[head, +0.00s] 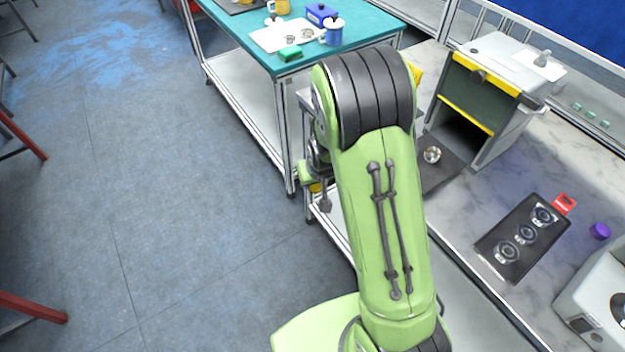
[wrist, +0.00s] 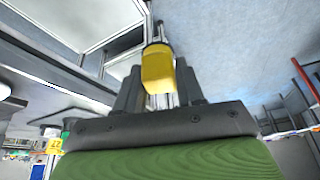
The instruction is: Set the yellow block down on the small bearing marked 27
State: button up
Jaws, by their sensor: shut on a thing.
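My gripper (wrist: 158,88) is shut on the yellow block (wrist: 158,70) in the wrist view, with the block between the two dark fingers. In the head view my arm covers most of the gripper; a small bit of yellow shows low at the arm's left side. Bearings of different sizes lie on a dark tray (head: 487,245) on the right counter: one at the far end (head: 544,215), one in the middle (head: 525,233) and one at the near end (head: 506,251). Another round metal part (head: 432,154) lies on a dark mat.
A red item (head: 564,204) and a purple piece (head: 600,231) lie beside the tray. A grey machine with yellow edges (head: 478,95) stands on the counter. The teal table (head: 362,25) holds mugs, a blue box (head: 321,14) and a green block (head: 291,54).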

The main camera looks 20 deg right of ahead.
jog(key=s+d+r+m+h+p, duration=0.15)
jog(key=d+r, duration=0.35)
jog(key=d, duration=0.6)
jog(key=d+r+m+p, duration=0.2)
jog(key=d+r+p, duration=0.15)
jog(key=d, duration=0.65)
jog(key=s+d+r+m+h+p, duration=0.15)
jog(key=d+r, duration=0.35)
jog(key=d, duration=0.6)
jog(key=shift+m+g+y, duration=0.3)
jog(key=shift+m+y, duration=0.1)
notch_tip(320, 180, down, 5)
jog(key=b, duration=0.4)
jog(key=shift+w+a+f, duration=0.1)
jog(key=shift+w, duration=0.05)
jog(key=shift+f+b, duration=0.4)
jog(key=shift+b, duration=0.1)
jog(key=shift+f+b, duration=0.3)
jog(key=shift+f+b, duration=0.3)
jog(key=shift+b, duration=0.05)
